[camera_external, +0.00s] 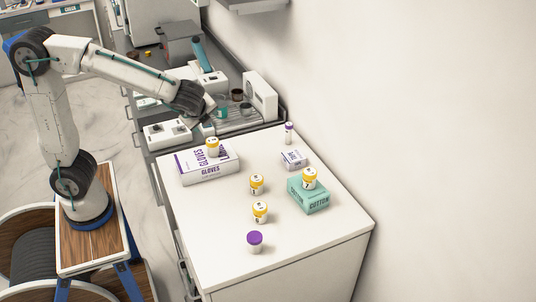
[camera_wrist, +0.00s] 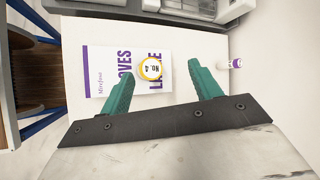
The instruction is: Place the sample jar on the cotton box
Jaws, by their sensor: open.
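The cotton box (camera_external: 310,199) is green and lies on the right side of the white table. A yellow-lidded sample jar (camera_external: 309,178) stands upright on it. Another yellow-lidded jar (camera_external: 212,147) stands on the white and purple gloves box (camera_external: 205,172) at the back left. Two more yellow-lidded jars, one (camera_external: 257,184) behind the other (camera_external: 260,212), stand mid-table. My gripper (camera_wrist: 159,60) is open and empty, above and behind the gloves box; the cotton box is outside the wrist view.
A purple-lidded jar (camera_external: 255,242) stands near the table's front. A small white and purple box (camera_external: 294,160) and a slim purple-capped bottle (camera_external: 289,133) are at the back right. A counter with equipment (camera_external: 260,95) adjoins behind. The front right tabletop is clear.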

